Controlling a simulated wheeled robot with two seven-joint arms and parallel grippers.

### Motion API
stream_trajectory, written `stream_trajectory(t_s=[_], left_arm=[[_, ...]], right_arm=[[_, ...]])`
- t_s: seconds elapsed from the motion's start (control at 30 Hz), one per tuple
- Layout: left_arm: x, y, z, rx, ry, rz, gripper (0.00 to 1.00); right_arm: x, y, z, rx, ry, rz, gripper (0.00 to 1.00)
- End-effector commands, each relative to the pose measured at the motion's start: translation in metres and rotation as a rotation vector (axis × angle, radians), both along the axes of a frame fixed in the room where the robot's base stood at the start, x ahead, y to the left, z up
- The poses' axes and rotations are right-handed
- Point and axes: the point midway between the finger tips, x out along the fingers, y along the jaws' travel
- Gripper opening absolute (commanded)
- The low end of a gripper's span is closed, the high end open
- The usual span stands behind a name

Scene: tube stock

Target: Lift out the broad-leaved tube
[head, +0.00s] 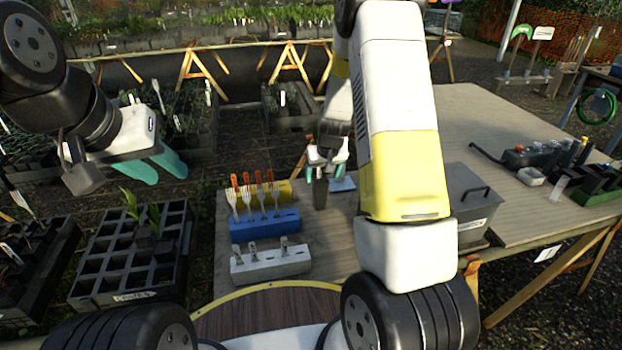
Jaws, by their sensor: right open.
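A broad-leaved plant (130,205) with upright green leaves stands in a dark tube (144,238) in the black celled tray (90,297) at the lower left. The tube's lower part is hidden in the tray. My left gripper (166,177) is above and slightly right of the plant, apart from it, with its teal fingers spread and nothing seen between them. My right gripper (323,175) is open over the wooden table, far to the right of the tray. A dark upright object (320,194) shows below and between its fingers; I cannot tell whether they touch.
A lidded grey box (468,200) is to the right. Another black tray (35,265) lies at the far left. Bottles and a green rack (598,190) are far right.

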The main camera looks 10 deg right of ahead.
Motion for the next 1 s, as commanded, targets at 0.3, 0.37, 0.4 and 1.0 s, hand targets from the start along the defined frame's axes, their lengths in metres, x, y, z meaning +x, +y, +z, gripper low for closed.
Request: stream_trajectory(t_s=[0.3,0.37,0.4,1.0], left_arm=[[0.0,0.0,0.0,0.0,0.0,0.0,0.36],[0.0,0.0,0.0,0.0,0.0,0.0,0.36],[0.0,0.0,0.0,0.0,0.0,0.0,0.36],[0.0,0.0,0.0,0.0,0.0,0.0,0.36]], right_arm=[[0.015,0.002,-0.039,0.001,0.002,-0.001,0.7],[0.016,0.002,-0.04,0.001,0.001,0.0,0.7],[0.016,0.002,-0.04,0.001,0.001,0.0,0.7],[0.016,0.002,-0.039,0.001,0.0,0.0,0.0]])
